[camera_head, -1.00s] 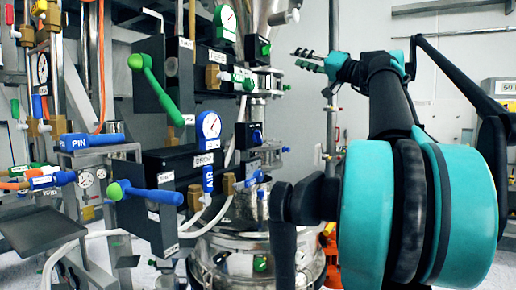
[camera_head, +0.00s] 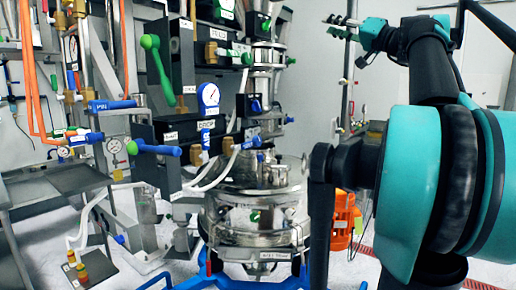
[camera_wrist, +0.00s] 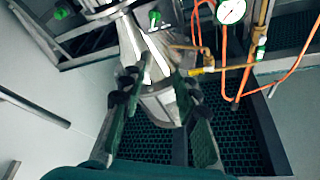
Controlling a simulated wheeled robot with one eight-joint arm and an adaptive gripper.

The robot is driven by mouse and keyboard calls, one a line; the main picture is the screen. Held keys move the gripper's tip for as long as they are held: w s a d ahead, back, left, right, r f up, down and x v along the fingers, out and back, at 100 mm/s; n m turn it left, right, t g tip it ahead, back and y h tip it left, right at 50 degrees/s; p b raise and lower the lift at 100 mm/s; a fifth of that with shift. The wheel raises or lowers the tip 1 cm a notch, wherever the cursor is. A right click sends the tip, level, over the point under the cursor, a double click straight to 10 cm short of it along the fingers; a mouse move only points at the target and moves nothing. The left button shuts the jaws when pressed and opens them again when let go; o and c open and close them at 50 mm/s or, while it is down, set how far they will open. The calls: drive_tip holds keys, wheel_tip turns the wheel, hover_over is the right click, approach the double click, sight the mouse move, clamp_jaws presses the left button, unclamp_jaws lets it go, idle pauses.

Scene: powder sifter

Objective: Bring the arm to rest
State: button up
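My gripper (camera_head: 329,21) is at the upper right in the head view, in the air to the right of the steel column of the machine. Its fingers point left. In the wrist view my gripper (camera_wrist: 156,80) shows two dark green fingers spread apart with nothing held between them. A steel conical vessel (camera_wrist: 155,65) shows behind and between the fingers, and I see no contact with it. My teal and black arm fills the right side of the head view, bent, with the forearm raised.
The steel sifter (camera_head: 255,215) stands on a blue frame (camera_head: 190,280) in the middle. Left of it are a panel with a green lever (camera_head: 157,70), a blue lever (camera_head: 160,149) and a gauge (camera_head: 209,95). An orange motor (camera_head: 343,215) sits behind my arm. Grey wall is behind the gripper.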

drive_tip(key=s+a+f+g+h, duration=0.1)
drive_tip(key=a+f+g+h, duration=0.15)
drive_tip(key=f, duration=1.15)
drive_tip(key=a+f+g+h, duration=0.1)
drive_tip(key=a+f+g, duration=0.25)
drive_tip(key=f, duration=1.15)
drive_tip(key=s+a+f+g+h, duration=0.1)
drive_tip(key=a+f+g, duration=0.25)
drive_tip(key=f, duration=1.05)
drive_tip(key=s+f+m+g+h, duration=0.15)
drive_tip(key=s+f, duration=0.25)
drive_tip(key=f, duration=0.7)
drive_tip(key=s+f+n+h, duration=0.1)
drive_tip(key=s+f+h, duration=0.25)
drive_tip(key=f, duration=0.75)
drive_tip(key=s+d+f+h, duration=0.2)
drive_tip(key=s+d+f, duration=0.1)
drive_tip(key=s+f, duration=0.3)
drive_tip(key=s+d+f+m+g+h, duration=0.1)
drive_tip(key=s+d+f+h, duration=0.2)
drive_tip(key=s+f, duration=0.3)
wheel_tip(320, 180, down, 2)
drive_tip(key=shift+d+f, duration=0.25)
